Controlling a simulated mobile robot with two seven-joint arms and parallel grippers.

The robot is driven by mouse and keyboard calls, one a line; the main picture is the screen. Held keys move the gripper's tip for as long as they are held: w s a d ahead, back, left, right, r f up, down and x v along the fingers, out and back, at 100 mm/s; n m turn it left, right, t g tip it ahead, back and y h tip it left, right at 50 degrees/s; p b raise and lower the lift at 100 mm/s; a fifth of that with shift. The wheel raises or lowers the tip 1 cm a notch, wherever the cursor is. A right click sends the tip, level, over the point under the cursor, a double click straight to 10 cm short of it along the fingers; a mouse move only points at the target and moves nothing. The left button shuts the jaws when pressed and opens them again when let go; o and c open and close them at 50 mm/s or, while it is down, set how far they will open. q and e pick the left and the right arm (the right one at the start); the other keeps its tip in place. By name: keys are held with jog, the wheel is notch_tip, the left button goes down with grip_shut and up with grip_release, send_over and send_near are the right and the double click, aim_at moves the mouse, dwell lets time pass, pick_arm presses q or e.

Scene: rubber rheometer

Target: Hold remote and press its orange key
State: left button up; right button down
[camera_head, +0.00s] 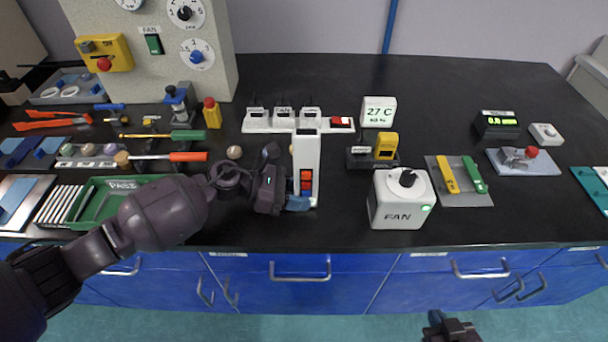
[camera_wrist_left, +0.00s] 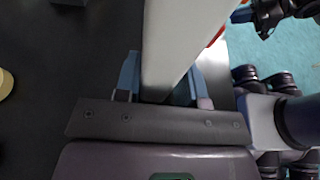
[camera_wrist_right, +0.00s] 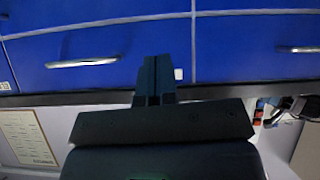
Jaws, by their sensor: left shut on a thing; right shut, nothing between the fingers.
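The remote (camera_head: 307,150) is a long white handset with a dark display at its top end and orange-red keys (camera_head: 306,180) low on its face. It stands raised, close to the front edge of the bench. My left gripper (camera_head: 290,202) is shut on its lower part. In the left wrist view the white body of the remote (camera_wrist_left: 172,45) lies between the blue fingers, and only a sliver of red shows at its right side. My right gripper (camera_head: 445,322) is shut and empty, low in front of the drawers. Its closed fingers also show in the right wrist view (camera_wrist_right: 155,80).
A white FAN box (camera_head: 398,205) stands to the right of the remote. A white switch strip (camera_head: 262,123) lies behind it. A green tray (camera_head: 92,205) and tools lie at the left. Blue drawers (camera_head: 330,285) front the bench, with open floor before them.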

aim_at(306, 176)
jog(key=shift+s+d, duration=0.15)
jog(key=shift+s, duration=0.05)
dwell(0.3)
jog(key=w+a+r+t+y, duration=0.1)
jog(key=w+a+r, duration=0.2)
jog(key=a, duration=0.1)
jog(key=w+a+r+y, duration=0.2)
jog(key=w+a+r, duration=0.2)
jog(key=a, duration=0.1)
jog(key=w+a+r+t+y, duration=0.1)
jog(key=w+a+r+y, duration=0.1)
jog(key=w+a+r, duration=0.1)
jog(key=shift+w+a+r+n+t, duration=0.2)
jog(key=shift+w+a, duration=0.1)
jog(key=shift+a, duration=0.2)
jog(key=shift+w+a+r+n+t, duration=0.1)
jog(key=shift+w+a+n, duration=0.15)
jog(key=shift+a, duration=0.2)
jog(key=s+a+r+g+y, duration=0.2)
jog(key=a+r+y, duration=0.4)
jog(key=a+r, duration=0.3)
jog(key=a, duration=0.4)
jog(key=shift+s+y, duration=0.2)
jog(key=shift+y, duration=0.1)
jog(key=shift+w+m, duration=0.1)
jog(key=shift+m, duration=0.15)
jog(key=w, duration=0.8)
jog(key=shift+w, duration=0.3)
